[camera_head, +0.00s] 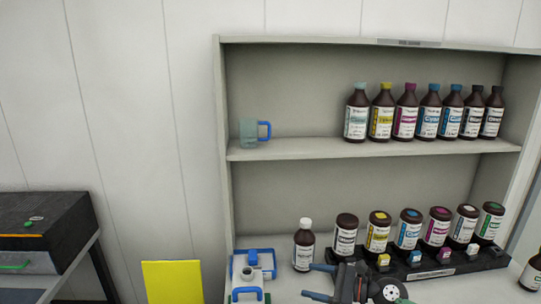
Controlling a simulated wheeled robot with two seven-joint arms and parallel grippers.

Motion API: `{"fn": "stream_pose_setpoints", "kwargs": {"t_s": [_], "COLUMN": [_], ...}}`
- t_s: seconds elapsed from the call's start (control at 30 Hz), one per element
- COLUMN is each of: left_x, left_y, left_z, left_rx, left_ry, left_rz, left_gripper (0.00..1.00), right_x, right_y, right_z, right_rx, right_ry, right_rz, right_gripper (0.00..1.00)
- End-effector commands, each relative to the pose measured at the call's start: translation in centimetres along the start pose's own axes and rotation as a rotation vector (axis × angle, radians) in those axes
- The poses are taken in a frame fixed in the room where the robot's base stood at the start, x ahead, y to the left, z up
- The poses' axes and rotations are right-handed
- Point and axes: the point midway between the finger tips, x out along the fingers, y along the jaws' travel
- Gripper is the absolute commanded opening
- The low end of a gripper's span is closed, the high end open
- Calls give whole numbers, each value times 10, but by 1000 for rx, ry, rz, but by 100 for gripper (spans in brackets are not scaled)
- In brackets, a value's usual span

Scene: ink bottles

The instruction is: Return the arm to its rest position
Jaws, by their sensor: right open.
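My right gripper (310,281) is at the bottom middle, in front of the shelf unit. Its two fingers point left and stand apart, with nothing between them. A brown bottle with a white cap (304,247) stands upright just behind the fingertips; I cannot tell whether they touch. My right gripper's body hides part of the black rack (480,260), which holds a row of brown bottles with coloured tops (408,233). My left arm and gripper are not in view.
A blue and white container (252,272) stands left of my gripper, beside a yellow panel (172,282). The upper shelf (300,151) bears several bottles (430,112) and a clear blue-handled jug (250,131). A black machine (48,225) is at far left. Another bottle (533,272) stands at the right edge.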

Motion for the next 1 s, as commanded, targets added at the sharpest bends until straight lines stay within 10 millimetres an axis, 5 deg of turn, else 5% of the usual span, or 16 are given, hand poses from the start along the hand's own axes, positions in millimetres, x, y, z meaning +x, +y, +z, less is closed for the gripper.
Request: {"fn": "stream_pose_setpoints", "kwargs": {"t_s": [0.2, 0.4, 0.57, 0.73, 1.0], "left_x": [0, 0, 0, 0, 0], "left_y": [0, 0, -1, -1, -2], "left_z": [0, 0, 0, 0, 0], "left_rx": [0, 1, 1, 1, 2], "left_ry": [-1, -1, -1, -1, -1], "left_rz": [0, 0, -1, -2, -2], "left_gripper": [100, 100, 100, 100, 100], "right_x": [-4, -37, -72, -109, -154], "right_y": [-1, -9, -3, 25, 123], "right_z": [38, 37, 10, -35, -106], "right_rx": [486, 971, 1365, 1779, 2378], "right_ry": [-316, -582, -777, -969, -1223], "right_rz": [-285, -538, -745, -982, -1433], "right_gripper": [64, 64, 64, 64, 64]}}
